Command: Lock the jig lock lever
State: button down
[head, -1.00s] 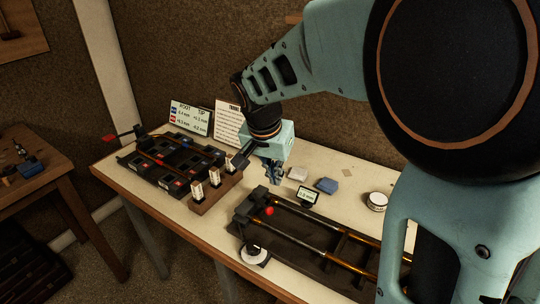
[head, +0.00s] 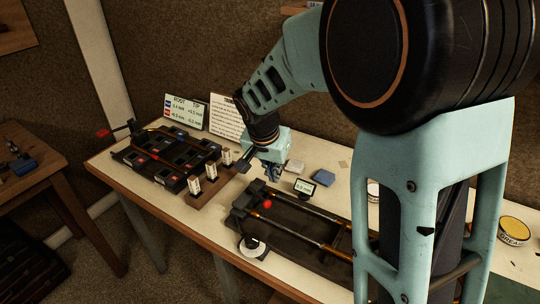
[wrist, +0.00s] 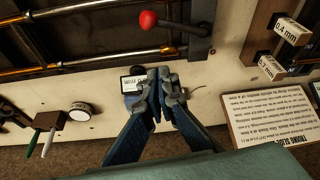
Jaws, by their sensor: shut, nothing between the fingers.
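The slide jig (head: 300,242) is a dark base carrying two brass-and-steel tubes on the bench. A lever with a red ball knob (head: 267,204) is at its left end. In the wrist view the red knob (wrist: 148,20) is near the top, its short dark arm running right to a dark block (wrist: 200,30). My gripper (head: 272,172) is over the bench behind that end of the jig, apart from the knob. In the wrist view my gripper (wrist: 158,82) has its fingers together and empty, partly covering a small display (wrist: 132,84).
A second dark fixture (head: 165,157) on the left has its own red-knobbed lever (head: 103,133). Labelled blocks on a wooden strip (head: 210,188), a blue block (head: 324,177), a white block (head: 295,166) and a grease tin (head: 514,230) are on the bench. Cards (head: 186,111) stand behind.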

jog(key=shift+s+a+f+p, duration=0.2)
jog(key=shift+s+f, duration=0.2)
jog(key=shift+f, duration=0.35)
jog(key=shift+s+a+f+p, duration=0.15)
jog(key=shift+s+f, duration=0.2)
jog(key=shift+f, duration=0.4)
jog(key=shift+s+a+f+p, duration=0.2)
jog(key=shift+s+f, duration=0.2)
jog(key=shift+f, duration=0.35)
